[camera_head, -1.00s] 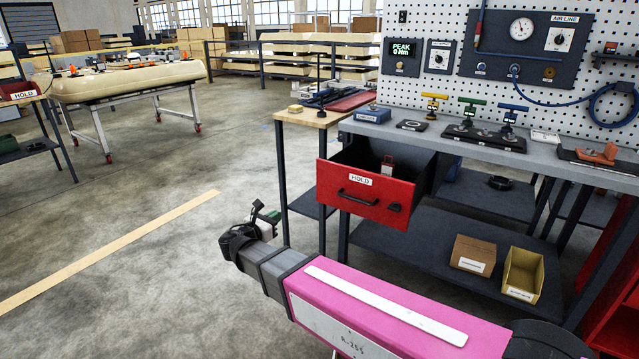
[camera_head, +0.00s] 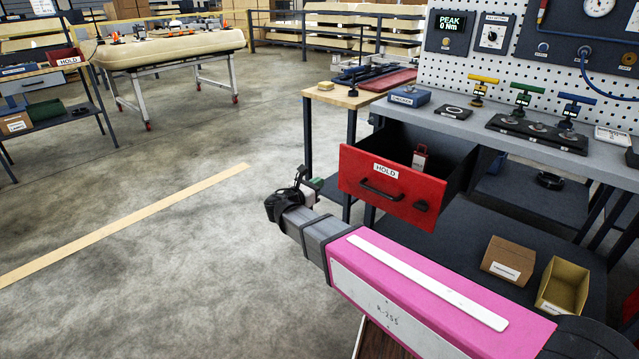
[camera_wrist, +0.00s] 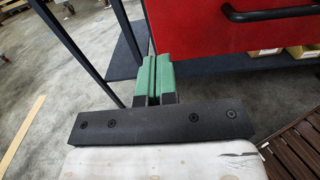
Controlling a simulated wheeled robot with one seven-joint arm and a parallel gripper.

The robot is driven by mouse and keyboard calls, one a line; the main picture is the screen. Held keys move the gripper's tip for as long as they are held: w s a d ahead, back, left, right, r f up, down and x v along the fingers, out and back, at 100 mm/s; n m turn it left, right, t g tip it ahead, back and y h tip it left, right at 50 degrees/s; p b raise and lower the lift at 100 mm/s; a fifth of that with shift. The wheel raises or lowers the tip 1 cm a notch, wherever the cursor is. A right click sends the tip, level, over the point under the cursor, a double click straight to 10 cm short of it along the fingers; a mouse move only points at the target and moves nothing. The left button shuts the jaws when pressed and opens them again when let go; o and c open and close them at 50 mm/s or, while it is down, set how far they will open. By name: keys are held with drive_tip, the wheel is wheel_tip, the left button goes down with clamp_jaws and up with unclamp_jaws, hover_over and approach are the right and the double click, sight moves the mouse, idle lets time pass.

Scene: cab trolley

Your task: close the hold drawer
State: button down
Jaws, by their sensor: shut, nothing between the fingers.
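The red hold drawer (camera_head: 392,186) stands pulled out from under the grey workbench, with a "HOLD" label, a black bar handle (camera_head: 380,190) and a dark knob or latch on its front. A small item with a red top (camera_head: 420,158) stands inside it. My gripper (camera_head: 314,186) is in front of and to the left of the drawer front, apart from the handle in the head view. In the wrist view my gripper's green fingers (camera_wrist: 153,78) are together and empty, near the left part of the drawer front (camera_wrist: 215,28), with the handle to the right.
The workbench (camera_head: 450,122) carries a blue box (camera_head: 409,96) and T-handled tools. A cardboard box (camera_head: 508,260) and a yellow bin (camera_head: 563,287) sit on its lower shelf. Table legs stand left of the drawer. The floor (camera_head: 180,240) to the left is open.

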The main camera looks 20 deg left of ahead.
sight(343, 168)
drive_tip(key=x, duration=1.1)
drive_tip(key=shift+w, duration=0.15)
